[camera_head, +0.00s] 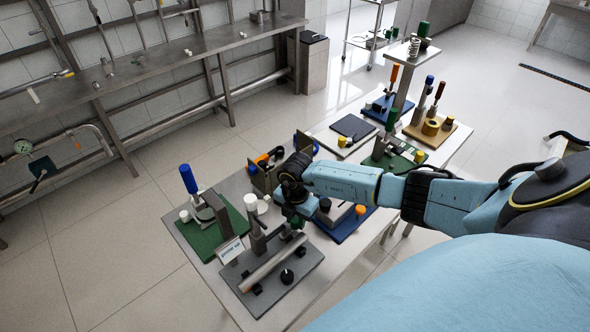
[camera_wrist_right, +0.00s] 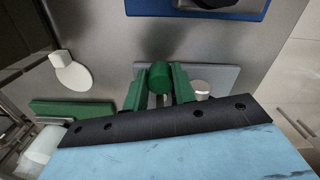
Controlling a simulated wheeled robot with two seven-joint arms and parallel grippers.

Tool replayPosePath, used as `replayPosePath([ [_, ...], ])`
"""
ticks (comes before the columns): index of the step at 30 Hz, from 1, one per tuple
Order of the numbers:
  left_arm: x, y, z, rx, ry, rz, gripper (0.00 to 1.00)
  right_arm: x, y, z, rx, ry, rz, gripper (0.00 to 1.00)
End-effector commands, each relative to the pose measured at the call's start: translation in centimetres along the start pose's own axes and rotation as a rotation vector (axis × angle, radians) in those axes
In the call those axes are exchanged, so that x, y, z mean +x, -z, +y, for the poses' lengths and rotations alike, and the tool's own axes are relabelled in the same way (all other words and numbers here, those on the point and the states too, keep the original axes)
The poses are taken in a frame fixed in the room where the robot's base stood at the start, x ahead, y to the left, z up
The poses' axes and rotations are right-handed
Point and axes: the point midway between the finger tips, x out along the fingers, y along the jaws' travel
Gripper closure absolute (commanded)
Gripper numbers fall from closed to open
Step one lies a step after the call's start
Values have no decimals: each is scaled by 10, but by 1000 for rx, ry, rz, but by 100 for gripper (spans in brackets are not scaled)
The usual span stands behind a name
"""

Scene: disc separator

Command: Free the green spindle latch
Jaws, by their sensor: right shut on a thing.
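In the right wrist view a green cylindrical knob (camera_wrist_right: 159,77), which looks like the green spindle latch, sits between the two green fingers of my right gripper (camera_wrist_right: 159,92). The gripper is shut on it. In the head view my right gripper (camera_head: 294,217) is low over the table, at the upper right corner of a grey base plate (camera_head: 303,265) that carries a long grey bar. There the gripper and arm hide the green knob. My left gripper is not in view.
A green board (camera_head: 205,238) with a blue-handled tool (camera_head: 188,179) stands to the left, and a small sign (camera_head: 230,250) in front. A blue board (camera_head: 345,230) lies to the right. More fixtures crowd the table's far part; a wall bench (camera_head: 180,60) stands behind.

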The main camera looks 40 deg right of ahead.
Motion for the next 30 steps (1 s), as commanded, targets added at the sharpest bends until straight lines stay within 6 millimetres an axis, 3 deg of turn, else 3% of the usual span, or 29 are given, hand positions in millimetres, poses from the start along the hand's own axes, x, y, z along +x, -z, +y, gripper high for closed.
replayPosePath([
  [9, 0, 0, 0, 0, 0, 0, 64, -1, -1, 0, 5, -1, -1, 96],
  [10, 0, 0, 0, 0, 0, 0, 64, -1, -1, 0, 5, -1, -1, 71],
  [15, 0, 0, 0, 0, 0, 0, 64, -1, -1, 0, 3, -1, -1, 52],
  [25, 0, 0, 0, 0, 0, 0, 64, -4, -1, 0, 2, -1, 0, 52],
  [30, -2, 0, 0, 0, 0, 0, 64, -27, -1, 0, 0, -2, -2, 52],
])
